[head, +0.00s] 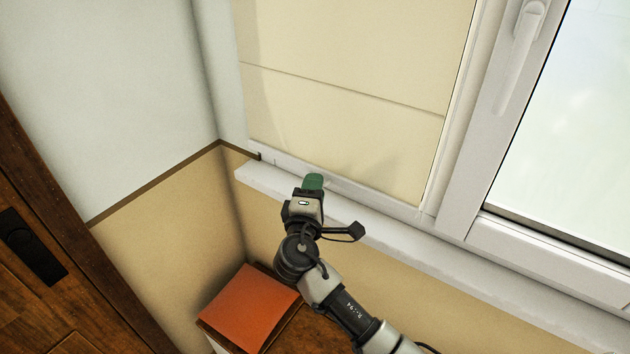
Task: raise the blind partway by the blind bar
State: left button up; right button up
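A cream blind (345,85) hangs over the left window pane and reaches down almost to the sill. A thin seam crosses it. A pale strip (375,200) runs along its lower edge; I cannot tell whether this is the blind bar or the window frame. My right gripper (313,183) is at this lower edge, just above the sill, pointing at the window. A green piece shows at its tip, and the gripper body hides the fingers. I cannot tell whether it is open or shut, or touches the strip. My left gripper is out of view.
The white window sill (400,237) runs below the blind. An uncovered pane with a white handle (521,50) is at the right. An orange-topped box (248,308) stands below the sill, left of my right arm. A brown wooden door (60,250) is at the far left.

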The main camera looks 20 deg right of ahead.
jog(key=shift+w+d, duration=0.25)
jog(key=shift+w, duration=0.2)
grip_shut()
